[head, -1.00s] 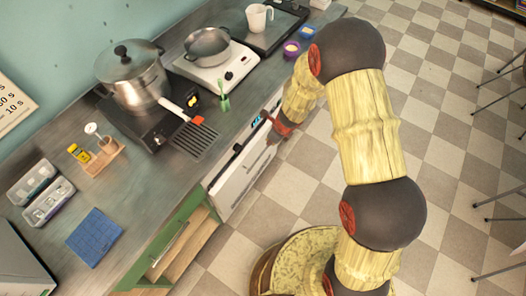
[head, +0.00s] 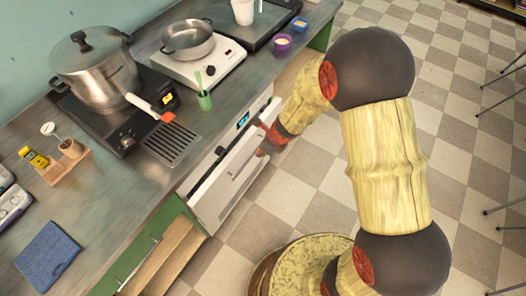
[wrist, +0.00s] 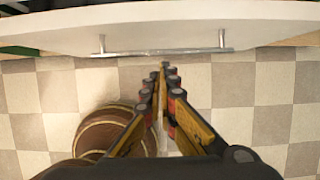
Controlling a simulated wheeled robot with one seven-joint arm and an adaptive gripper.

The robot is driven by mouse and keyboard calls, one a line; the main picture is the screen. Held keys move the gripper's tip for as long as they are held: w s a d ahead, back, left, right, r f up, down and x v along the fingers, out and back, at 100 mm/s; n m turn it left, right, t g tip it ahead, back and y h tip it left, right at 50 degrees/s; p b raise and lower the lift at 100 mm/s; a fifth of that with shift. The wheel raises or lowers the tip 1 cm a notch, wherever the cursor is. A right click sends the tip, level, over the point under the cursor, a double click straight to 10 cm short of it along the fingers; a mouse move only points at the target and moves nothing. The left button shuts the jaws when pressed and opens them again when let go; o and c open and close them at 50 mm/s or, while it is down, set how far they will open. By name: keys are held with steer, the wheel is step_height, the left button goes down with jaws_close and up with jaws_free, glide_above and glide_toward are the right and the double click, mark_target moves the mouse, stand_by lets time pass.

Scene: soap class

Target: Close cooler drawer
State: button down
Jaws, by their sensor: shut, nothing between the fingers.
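The cooler drawer (head: 232,178) has a white front below the counter, by a panel with a small lit display (head: 243,121). It stands a little out from the cabinet, with a dark gap behind its top edge. In the wrist view its white front (wrist: 160,25) crosses the top, with a metal bar handle (wrist: 160,52). My gripper (wrist: 164,68) is shut and empty, its fingertips close to the middle of the handle; contact is unclear. In the head view my gripper (head: 266,147) is at the drawer's outer right side, partly hidden by my arm.
A green cabinet with a wooden drawer (head: 165,255) is left of the cooler.

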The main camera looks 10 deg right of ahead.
mark_target(238, 145)
steer(key=shift+w+a+f+b, duration=0.45)
steer(key=shift+w+a+f, duration=0.5)
steer(key=shift+a, duration=0.1)
steer(key=shift+w+a+f+b, duration=0.4)
steer(key=shift+w+a+f, duration=0.5)
steer(key=shift+a, duration=0.15)
steer(key=w+a+p, duration=0.1)
steer(key=p, duration=0.1)
steer(key=w+a+p, duration=0.1)
steer(key=a, duration=0.1)
steer(key=shift+w+a+r+p, duration=0.1)
steer(key=shift+w+r+p, duration=0.15)
steer(key=shift+p, duration=0.1)
steer(key=shift+w+a+f+p, duration=0.2)
steer(key=shift+w+a+p, duration=0.15)
steer(key=shift+w+a, duration=0.15)
steer(key=shift+d, duration=0.1)
